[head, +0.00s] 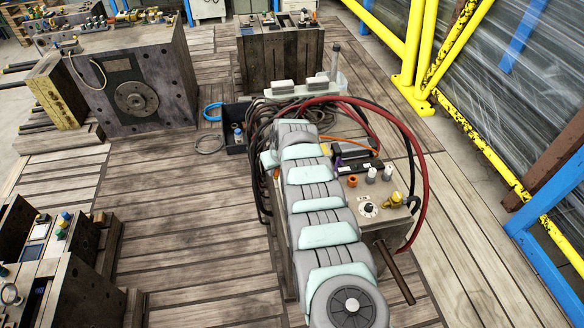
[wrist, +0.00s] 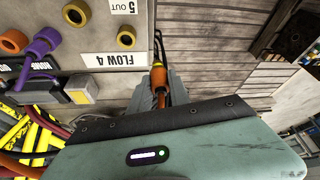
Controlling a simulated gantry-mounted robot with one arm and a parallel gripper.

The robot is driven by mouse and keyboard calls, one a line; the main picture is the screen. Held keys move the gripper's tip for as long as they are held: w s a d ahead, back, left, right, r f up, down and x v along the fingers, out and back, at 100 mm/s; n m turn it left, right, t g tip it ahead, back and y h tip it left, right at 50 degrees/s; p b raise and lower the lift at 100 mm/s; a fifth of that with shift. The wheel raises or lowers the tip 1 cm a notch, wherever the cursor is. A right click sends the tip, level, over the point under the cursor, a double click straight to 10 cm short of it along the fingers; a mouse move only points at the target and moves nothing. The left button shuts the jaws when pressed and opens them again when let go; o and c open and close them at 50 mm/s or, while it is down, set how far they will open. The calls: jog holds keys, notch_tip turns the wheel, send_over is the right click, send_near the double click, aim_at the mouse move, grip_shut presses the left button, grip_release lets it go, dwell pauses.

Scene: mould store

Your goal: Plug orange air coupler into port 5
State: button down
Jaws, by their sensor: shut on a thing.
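A "5 OUT" label (wrist: 122,7) reads upside down at the top of the wrist view. A brass-ringed port (wrist: 126,39) lies just below that label, left of the coupler and apart from it; it looks empty. In the head view my arm lies over the mould block (head: 378,222) and hides the gripper, coupler and port.
In the head view, red and black hoses (head: 425,185) loop beside my arm.

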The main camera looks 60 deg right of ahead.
jog(key=s+d+m, duration=0.1)
jog(key=s+d, duration=0.3)
jog(key=s, duration=0.1)
jog(key=f+b, duration=0.5)
jog(key=f, duration=0.1)
jog(key=shift+w+a+b, duration=0.25)
jog(key=shift+w+b, duration=0.05)
jog(key=shift+b, duration=0.1)
jog(key=shift+s+p, duration=0.1)
jog(key=shift+p, duration=0.35)
jog(key=shift+f+b, duration=1.25)
jog(key=shift+b, duration=0.15)
dwell(2.3)
jog(key=c, duration=1.1)
grip_release()
jog(key=shift+c, duration=0.2)
jog(key=shift+o, duration=0.4)
jog(key=o, duration=0.3)
